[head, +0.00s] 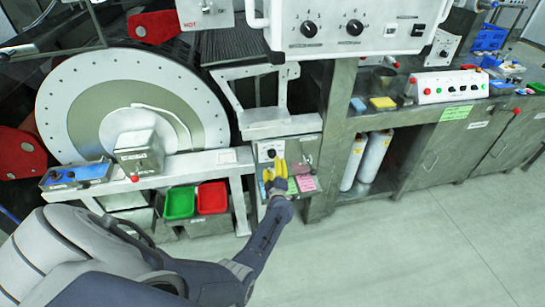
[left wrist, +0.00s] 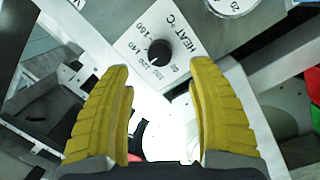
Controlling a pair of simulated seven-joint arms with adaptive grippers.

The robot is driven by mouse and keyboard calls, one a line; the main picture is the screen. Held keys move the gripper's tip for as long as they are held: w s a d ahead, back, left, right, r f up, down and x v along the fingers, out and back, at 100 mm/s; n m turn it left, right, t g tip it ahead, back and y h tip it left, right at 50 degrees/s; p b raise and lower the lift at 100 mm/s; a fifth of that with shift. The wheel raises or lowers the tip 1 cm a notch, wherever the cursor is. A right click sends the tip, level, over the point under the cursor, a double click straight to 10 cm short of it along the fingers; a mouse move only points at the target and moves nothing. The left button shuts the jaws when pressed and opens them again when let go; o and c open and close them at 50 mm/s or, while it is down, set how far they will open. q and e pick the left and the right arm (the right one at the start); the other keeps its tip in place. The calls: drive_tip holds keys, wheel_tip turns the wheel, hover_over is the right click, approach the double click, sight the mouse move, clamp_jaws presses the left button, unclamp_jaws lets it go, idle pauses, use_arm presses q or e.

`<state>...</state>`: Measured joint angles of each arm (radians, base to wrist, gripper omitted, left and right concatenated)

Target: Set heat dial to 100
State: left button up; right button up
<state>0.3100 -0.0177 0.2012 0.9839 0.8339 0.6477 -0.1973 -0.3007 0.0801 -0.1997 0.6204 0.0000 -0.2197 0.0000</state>
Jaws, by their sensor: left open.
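The heat dial (left wrist: 160,52) is a black round knob on a white plate marked "HEAT °C", with printed numbers around it. It shows in the left wrist view, beyond and between my fingertips. The knob looks apart from both fingers. My right gripper is not seen.
A large round drum disc (head: 85,85) stands left of the panel. A green bin (head: 180,203) and a red bin (head: 212,197) sit below the white frame. White cylinders (head: 374,157) stand right of the panel. Part of another round scale (left wrist: 236,5) shows at the wrist view's top.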

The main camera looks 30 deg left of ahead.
sight(272, 156)
use_arm(q)
drive_tip(key=shift+x, duration=3.65)
clamp_jaws()
